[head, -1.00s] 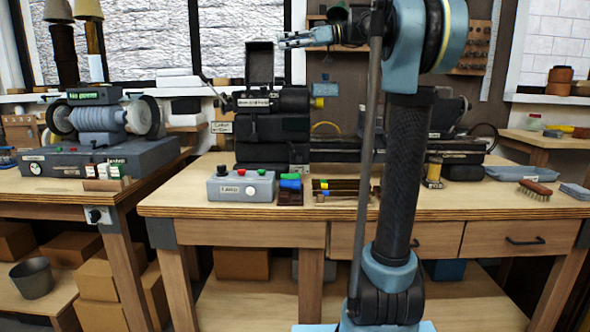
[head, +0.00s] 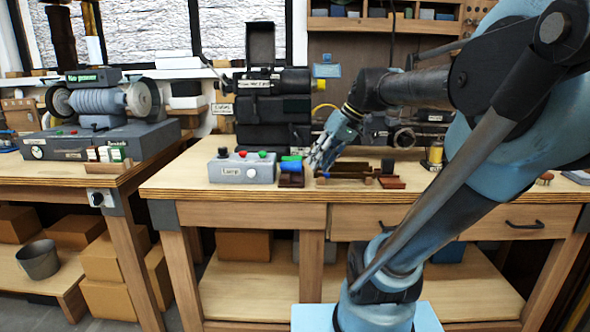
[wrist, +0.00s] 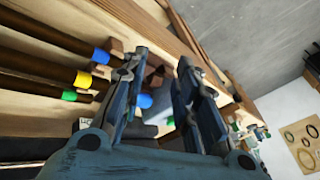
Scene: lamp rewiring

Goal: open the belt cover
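A dark lathe-like machine (head: 272,107) stands at the back of the middle bench. A black flap (head: 260,42) stands upright on top of its left end; it looks like the belt cover, raised. My gripper (head: 318,158) is low over the bench, right of and below the machine's left end, well apart from the flap. In the wrist view my gripper (wrist: 164,62) has its two fingers apart, with nothing clearly held between them. A blue thing shows beyond the gap. The flap is not in the wrist view.
A grey control box (head: 241,169) with coloured buttons sits left of my gripper. A wooden rack (head: 345,171) lies below it; dark rods with blue, yellow (wrist: 83,79) and green ends show close by in the wrist view. A grinder (head: 103,104) stands on the left bench.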

